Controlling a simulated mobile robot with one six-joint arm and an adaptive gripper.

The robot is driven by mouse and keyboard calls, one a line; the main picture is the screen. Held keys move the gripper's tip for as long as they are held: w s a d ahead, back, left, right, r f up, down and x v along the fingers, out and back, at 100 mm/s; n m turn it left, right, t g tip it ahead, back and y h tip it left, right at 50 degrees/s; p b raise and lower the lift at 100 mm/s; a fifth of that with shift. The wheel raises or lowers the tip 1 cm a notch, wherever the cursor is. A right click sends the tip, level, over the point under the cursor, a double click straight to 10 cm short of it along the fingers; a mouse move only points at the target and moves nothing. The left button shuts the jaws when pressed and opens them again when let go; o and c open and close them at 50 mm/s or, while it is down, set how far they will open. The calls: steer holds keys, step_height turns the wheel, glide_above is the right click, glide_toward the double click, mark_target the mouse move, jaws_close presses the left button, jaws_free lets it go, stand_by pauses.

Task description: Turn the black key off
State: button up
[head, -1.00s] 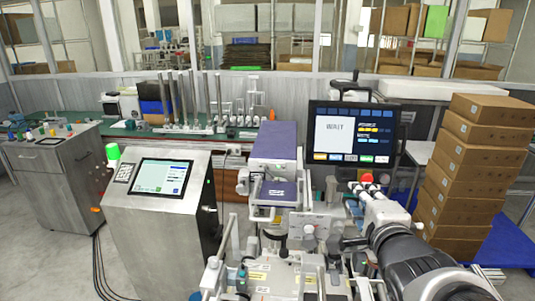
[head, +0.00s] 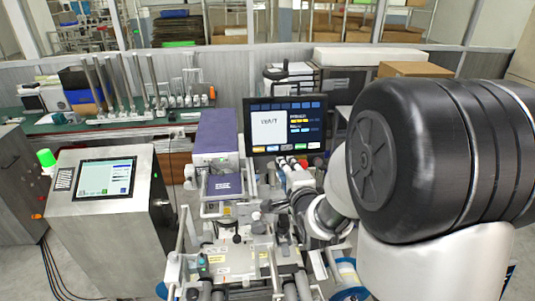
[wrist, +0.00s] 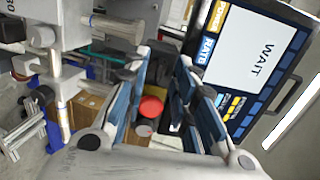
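I cannot make out a black key clearly in either view. In the wrist view, a round red button (wrist: 151,107) on a yellow base shows between the fingers, with a small round greyish part (wrist: 144,129) just below it. In the head view, the red button (head: 318,162) is a small spot below the monitor (head: 286,126). My gripper (wrist: 164,56) is open, its two blue-grey fingers apart with nothing held between them. In the head view, my gripper (head: 292,163) is small and partly hidden, just below the monitor.
The monitor reads WAIT and also fills the upper right of the wrist view (wrist: 250,55). A purple-topped machine (head: 217,135) stands left of it. A metal console with a screen (head: 104,178) is farther left. Rails and fittings crowd the machine bed (head: 235,262).

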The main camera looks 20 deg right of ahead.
steer(key=shift+w+f, duration=0.15)
steer(key=shift+w, duration=0.4)
steer(key=shift+c, duration=0.5)
jaws_close()
